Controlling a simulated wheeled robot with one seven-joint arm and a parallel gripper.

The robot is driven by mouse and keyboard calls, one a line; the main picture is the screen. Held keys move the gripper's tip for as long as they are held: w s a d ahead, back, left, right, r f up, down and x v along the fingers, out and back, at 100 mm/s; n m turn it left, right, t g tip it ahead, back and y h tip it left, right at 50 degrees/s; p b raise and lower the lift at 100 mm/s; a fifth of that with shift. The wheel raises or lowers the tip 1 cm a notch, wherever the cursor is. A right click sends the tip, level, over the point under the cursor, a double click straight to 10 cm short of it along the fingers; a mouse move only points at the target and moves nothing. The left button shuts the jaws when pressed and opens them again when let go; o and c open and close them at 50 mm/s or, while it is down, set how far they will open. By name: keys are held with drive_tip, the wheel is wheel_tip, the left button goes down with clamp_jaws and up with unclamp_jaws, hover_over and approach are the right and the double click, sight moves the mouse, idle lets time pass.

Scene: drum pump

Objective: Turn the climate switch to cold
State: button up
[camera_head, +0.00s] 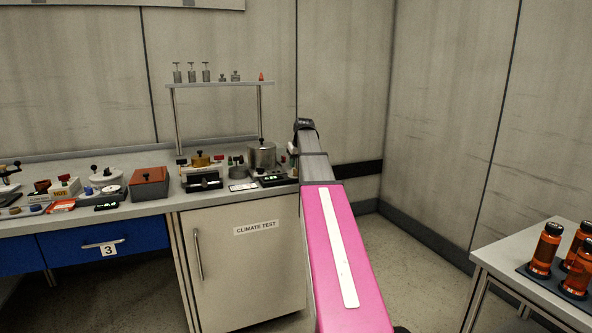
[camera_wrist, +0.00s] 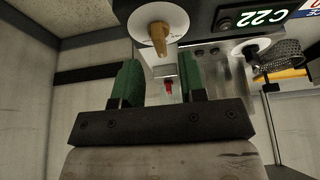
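In the wrist view, a tan pointer knob (camera_wrist: 159,38) sits on a white round dial at the top, just beyond my fingertips. It looks like the climate switch, but its markings are too small to read. My gripper (camera_wrist: 158,68) has two green fingers spread apart with a gap between them, and neither finger visibly touches the knob. In the head view, the white "CLIMATE TEST" cabinet (camera_head: 242,265) stands under the bench; my gripper cannot be made out there.
A second white dial with a dark knob (camera_wrist: 250,47) is to the right in the wrist view. A small red piece (camera_wrist: 169,84) shows between the fingers.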

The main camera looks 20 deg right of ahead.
sight(296, 172)
drive_tip(key=shift+x, duration=1.9)
drive_tip(key=shift+c, duration=0.3)
clamp_jaws()
drive_tip(key=n+y, duration=0.1)
drive_tip(key=n, duration=0.1)
drive_tip(key=n+y, duration=0.1)
drive_tip(key=n, duration=0.2)
drive_tip(key=shift+w+d, duration=0.1)
drive_tip(key=shift+n+g+y, duration=0.6)
drive_tip(key=shift+n, duration=1.4)
